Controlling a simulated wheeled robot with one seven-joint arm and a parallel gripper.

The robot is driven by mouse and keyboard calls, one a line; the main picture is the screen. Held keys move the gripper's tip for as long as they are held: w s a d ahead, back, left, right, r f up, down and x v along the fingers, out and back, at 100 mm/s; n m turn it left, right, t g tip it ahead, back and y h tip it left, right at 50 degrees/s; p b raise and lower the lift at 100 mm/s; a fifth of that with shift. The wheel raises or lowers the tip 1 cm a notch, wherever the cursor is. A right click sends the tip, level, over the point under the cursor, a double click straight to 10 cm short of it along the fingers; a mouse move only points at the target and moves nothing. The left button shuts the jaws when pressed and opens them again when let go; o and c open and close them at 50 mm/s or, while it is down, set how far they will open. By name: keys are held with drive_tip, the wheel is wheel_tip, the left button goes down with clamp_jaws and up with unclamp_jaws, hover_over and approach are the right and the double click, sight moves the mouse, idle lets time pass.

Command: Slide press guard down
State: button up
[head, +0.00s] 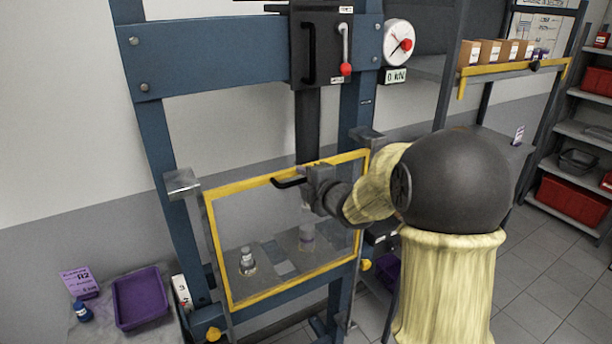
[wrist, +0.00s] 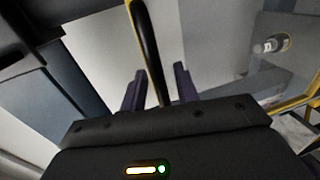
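The press guard (head: 240,185) is a clear panel in a yellow frame, across the lower front of the blue press. Its black handle (head: 288,183) is at the top edge; the handle bar also shows in the wrist view (wrist: 148,45). My gripper (head: 307,180) is at this handle. In the wrist view my gripper's two fingers (wrist: 158,88) stand apart on either side of the bar, with gaps visible on both sides. Part of the guard's right side is hidden behind my arm in the head view.
Behind the clear panel, small parts (head: 247,262) stand on the press bed. A black lever box (head: 322,45) and a gauge (head: 398,42) are above. A purple tray (head: 140,298) lies on a table at lower left. Shelves with red bins (head: 570,198) stand at right.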

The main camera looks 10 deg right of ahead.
drive_tip(key=shift+w+a, duration=0.1)
drive_tip(key=shift+w, duration=0.15)
